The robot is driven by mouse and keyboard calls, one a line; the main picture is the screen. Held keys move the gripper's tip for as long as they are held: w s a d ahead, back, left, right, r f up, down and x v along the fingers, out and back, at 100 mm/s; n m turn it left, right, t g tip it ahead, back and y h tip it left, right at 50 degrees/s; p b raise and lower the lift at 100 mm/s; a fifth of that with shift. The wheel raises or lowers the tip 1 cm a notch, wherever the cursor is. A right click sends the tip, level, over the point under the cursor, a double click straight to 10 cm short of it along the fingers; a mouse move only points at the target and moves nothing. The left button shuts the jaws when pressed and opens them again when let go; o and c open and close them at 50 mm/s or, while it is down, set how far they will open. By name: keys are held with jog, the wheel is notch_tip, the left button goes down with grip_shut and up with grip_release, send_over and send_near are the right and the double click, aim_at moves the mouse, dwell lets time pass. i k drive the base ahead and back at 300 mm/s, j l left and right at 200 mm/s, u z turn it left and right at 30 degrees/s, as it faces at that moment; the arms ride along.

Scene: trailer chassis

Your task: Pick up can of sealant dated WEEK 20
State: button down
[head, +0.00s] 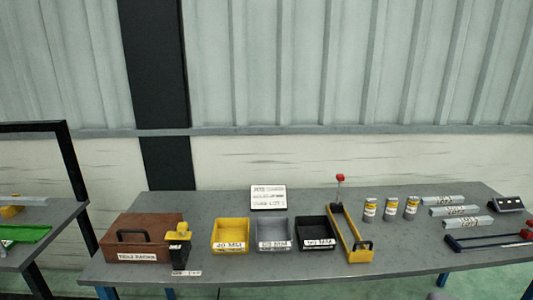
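Three small cans stand upright in a row on the right half of the grey workbench (300,265). They are the left can (370,210), the middle can (391,208) and the right can (411,208). The print is too small to read, so I cannot tell which can is dated WEEK 20. The cans stand close together with narrow gaps. My gripper is not in view.
A yellow long-framed tool (350,235) lies just left of the cans. Several grey labelled bars (455,210) lie to their right. Yellow (230,220), grey (274,220) and black (316,221) bins and a brown toolbox (140,225) stand further left. Bare bench lies in front of the cans.

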aim_at(371, 202)
jog(key=i+l, duration=0.3)
jog(key=i, duration=0.25)
jog(key=i+l, duration=0.3)
jog(key=i, duration=0.25)
jog(key=i+l, duration=0.3)
jog(key=i, duration=0.25)
